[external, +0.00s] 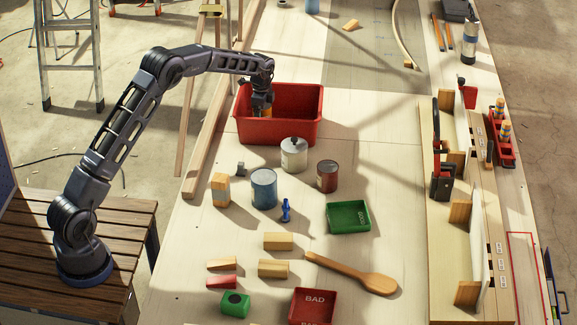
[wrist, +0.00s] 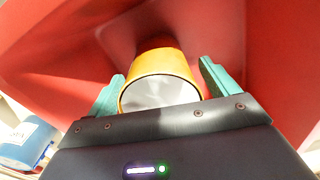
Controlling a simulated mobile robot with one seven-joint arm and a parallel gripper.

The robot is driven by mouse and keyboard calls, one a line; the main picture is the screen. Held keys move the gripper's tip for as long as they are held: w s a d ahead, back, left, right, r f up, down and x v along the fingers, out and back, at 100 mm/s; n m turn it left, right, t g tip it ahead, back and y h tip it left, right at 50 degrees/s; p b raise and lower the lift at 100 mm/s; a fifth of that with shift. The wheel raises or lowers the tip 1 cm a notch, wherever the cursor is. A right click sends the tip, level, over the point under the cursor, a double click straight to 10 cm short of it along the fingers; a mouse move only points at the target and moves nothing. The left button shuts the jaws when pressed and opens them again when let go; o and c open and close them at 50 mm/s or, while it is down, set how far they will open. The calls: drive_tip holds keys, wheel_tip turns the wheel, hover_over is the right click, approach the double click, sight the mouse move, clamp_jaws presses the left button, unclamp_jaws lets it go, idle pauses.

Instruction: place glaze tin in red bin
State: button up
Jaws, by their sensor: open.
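The red bin (external: 285,133) stands on the workbench, and its red walls fill much of the wrist view (wrist: 265,70). A yellow-orange tin (wrist: 162,62), which appears to be the glaze tin, is inside the bin; only a small part of it shows in the external view (external: 268,112). My gripper (external: 258,106) reaches down into the bin from above. In the wrist view its two teal fingers (wrist: 162,78) are open, one on each side of the tin. A slim gap seems to show on the right; contact on the left is unclear.
A white tin (external: 294,155), a blue can (external: 264,189) and a dark red can (external: 327,177) stand just in front of the bin. A green tray (external: 348,217), wooden blocks and a wooden spoon (external: 352,273) lie nearer. The bench right of the bin is clear.

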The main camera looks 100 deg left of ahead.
wheel_tip(320, 180, up, 12)
drive_tip(key=shift+f, duration=0.1)
drive_tip(key=shift+d, duration=0.1)
idle(0.4)
